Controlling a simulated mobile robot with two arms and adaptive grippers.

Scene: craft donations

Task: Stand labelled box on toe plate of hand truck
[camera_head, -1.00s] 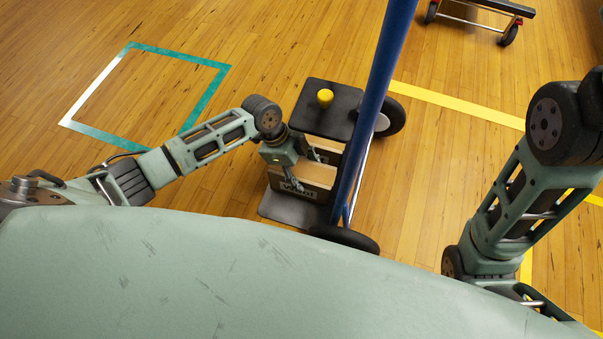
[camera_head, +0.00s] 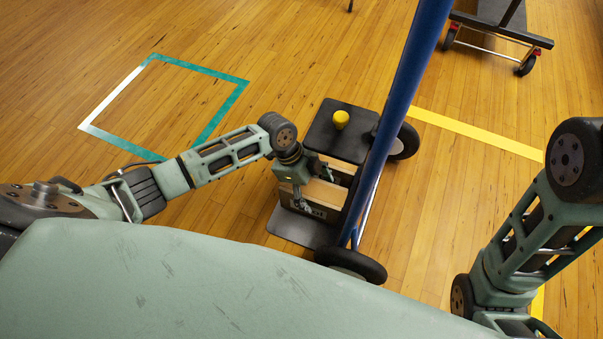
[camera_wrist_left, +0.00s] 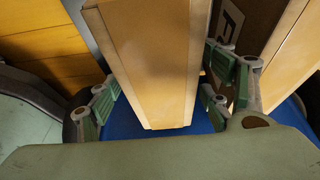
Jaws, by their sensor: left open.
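A hand truck with a blue frame (camera_head: 408,85) leans across the middle of the head view. Its dark toe plate (camera_head: 293,228) lies low at the front. A tan box with a dark label (camera_head: 318,210) appears over the plate, partly hidden by my left gripper; whether it rests on the plate I cannot tell. My left gripper (camera_head: 303,199) is open at the boxes. In the left wrist view, one tan box (camera_wrist_left: 155,65) stands between the open fingers (camera_wrist_left: 160,92), with gaps beside it. A second tan box with a letter marking (camera_wrist_left: 232,25) is to the right. My right gripper is out of view.
A teal-and-white taped rectangle (camera_head: 215,120) marks clear floor at left. A dark cart (camera_head: 500,35) stands at the upper right, beyond a yellow floor line (camera_head: 475,132).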

